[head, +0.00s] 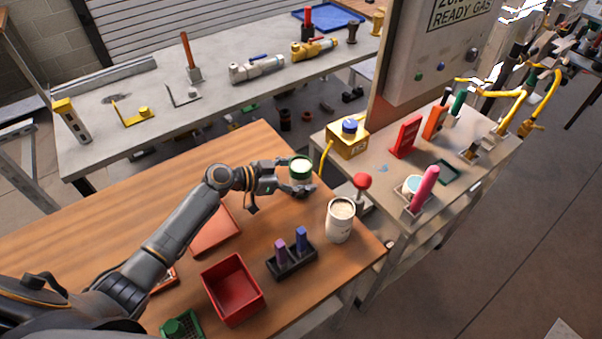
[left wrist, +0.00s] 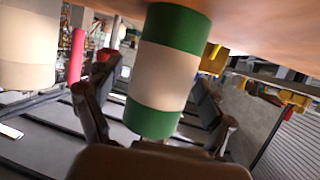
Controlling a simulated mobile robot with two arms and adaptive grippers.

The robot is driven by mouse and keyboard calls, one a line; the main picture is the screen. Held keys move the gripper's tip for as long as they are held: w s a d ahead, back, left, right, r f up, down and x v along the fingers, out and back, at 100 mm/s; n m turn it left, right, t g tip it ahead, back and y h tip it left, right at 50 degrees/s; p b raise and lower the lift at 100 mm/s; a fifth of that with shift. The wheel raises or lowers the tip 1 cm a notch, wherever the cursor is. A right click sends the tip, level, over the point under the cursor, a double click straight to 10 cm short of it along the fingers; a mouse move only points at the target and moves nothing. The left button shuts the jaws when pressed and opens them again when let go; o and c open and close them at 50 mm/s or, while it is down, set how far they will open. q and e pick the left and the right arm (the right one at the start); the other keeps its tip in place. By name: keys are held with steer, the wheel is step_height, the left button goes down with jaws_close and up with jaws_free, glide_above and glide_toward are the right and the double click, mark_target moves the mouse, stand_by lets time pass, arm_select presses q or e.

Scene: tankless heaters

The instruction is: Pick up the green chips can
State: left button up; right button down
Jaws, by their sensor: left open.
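The green chips can (head: 300,171), green at both ends with a pale middle band, stands upright on the wooden table near its far right edge. My left gripper (head: 285,182) is at the can, reaching from the left. In the left wrist view the can (left wrist: 167,70) appears upside down between the two open fingers (left wrist: 160,118). There seems to be a gap at the right finger; whether the left finger touches the can I cannot tell. The right gripper is not in view.
A white can (head: 340,220) stands right of the green one. A black holder (head: 291,262) with purple and blue items, a red bin (head: 233,290) and a green basket (head: 182,328) are nearer. A grey bench (head: 400,200) adjoins at right.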

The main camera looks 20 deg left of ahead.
arm_select(q)
steer(key=c, duration=1.3)
steer(key=shift+a, duration=0.1)
steer(key=c, duration=0.3)
steer(key=shift+r, duration=0.2)
